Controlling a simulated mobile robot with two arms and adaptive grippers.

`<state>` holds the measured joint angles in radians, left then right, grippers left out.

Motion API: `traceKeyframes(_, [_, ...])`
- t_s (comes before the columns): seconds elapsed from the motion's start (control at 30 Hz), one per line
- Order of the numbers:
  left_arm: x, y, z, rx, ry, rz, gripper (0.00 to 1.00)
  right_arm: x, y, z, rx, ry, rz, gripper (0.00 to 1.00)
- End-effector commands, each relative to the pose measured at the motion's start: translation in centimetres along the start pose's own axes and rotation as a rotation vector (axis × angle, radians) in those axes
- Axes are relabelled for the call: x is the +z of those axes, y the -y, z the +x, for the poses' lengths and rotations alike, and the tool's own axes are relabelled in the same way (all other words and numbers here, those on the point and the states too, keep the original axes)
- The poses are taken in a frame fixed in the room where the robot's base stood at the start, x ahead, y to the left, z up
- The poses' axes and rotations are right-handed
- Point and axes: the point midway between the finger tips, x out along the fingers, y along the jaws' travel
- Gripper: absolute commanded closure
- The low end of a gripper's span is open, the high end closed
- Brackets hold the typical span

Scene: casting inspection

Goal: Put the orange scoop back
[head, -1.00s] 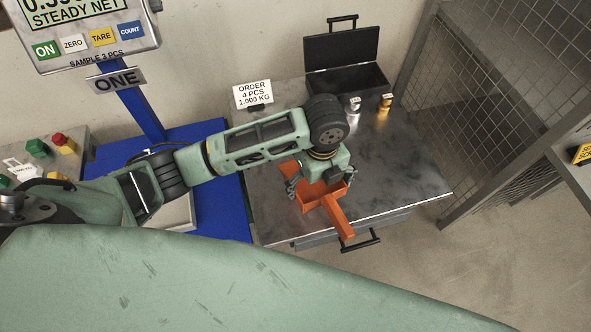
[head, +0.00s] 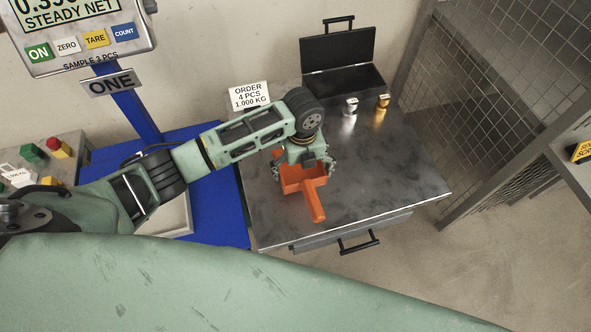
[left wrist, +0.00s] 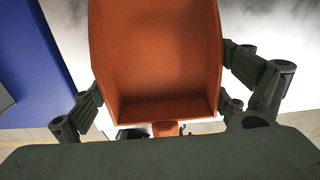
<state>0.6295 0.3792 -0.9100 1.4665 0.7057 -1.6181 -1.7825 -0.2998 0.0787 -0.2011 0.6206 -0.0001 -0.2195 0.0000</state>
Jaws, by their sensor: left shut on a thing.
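The orange scoop (head: 315,198) is over the front left part of the metal table, its handle pointing toward the front edge. My left gripper (head: 304,167) is shut on the scoop's bin, with a finger on each side. In the left wrist view the scoop (left wrist: 157,60) fills the middle, open side toward the camera and empty where visible, and the left gripper (left wrist: 160,112) has its dark fingers against both side walls. Whether the scoop touches the table or hangs just above it I cannot tell. My right gripper is not in view.
The metal table (head: 390,175) is clear on its right. Behind stand an open black case (head: 345,80), a silver weight (head: 351,106), a brass weight (head: 382,102) and an order card (head: 249,95). A blue scale stand (head: 215,215) is at left, a mesh fence (head: 490,90) at right.

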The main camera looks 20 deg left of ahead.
Motion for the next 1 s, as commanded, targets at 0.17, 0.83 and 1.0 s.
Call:
traceKeyframes(0.17, [2.5,-0.4,1.5,-0.001,0.0,0.0,0.41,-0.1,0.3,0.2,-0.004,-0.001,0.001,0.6])
traceKeyframes(0.83, [3.0,-0.6,5.4,-0.002,0.001,0.002,0.41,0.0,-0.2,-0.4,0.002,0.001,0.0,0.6])
traceKeyframes(1.0, [3.0,-0.6,5.8,-0.002,0.0,0.001,0.03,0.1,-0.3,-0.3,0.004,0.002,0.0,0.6])
